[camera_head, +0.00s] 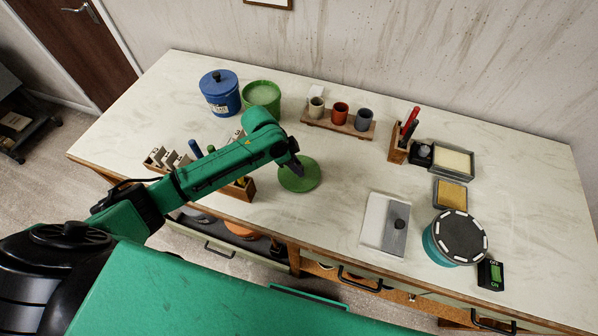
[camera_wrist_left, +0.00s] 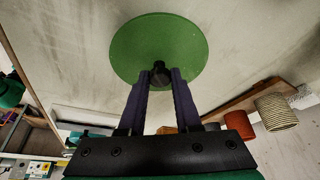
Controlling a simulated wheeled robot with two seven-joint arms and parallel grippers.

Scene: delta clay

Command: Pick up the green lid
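The green lid (camera_head: 305,183) is a flat round disc near the table's middle, left of centre in the head view. It looks flat on or just above the tabletop; I cannot tell if it touches. In the left wrist view the lid (camera_wrist_left: 150,40) is above the fingertips, and its dark knob (camera_wrist_left: 159,73) sits between them. My left gripper (camera_head: 296,172) is over the lid, with its fingers on both sides of the knob; it also shows in the left wrist view (camera_wrist_left: 161,82). Whether the fingers press on the knob is unclear. My right gripper is out of view.
A green pot (camera_head: 262,96) and a blue lidded jar (camera_head: 220,95) stand behind. A wooden rack (camera_head: 331,125) of small cups is behind right. A wooden tool box (camera_head: 243,190) lies under my left arm. A grey-white board (camera_head: 373,222) and teal wheel (camera_head: 442,250) are right.

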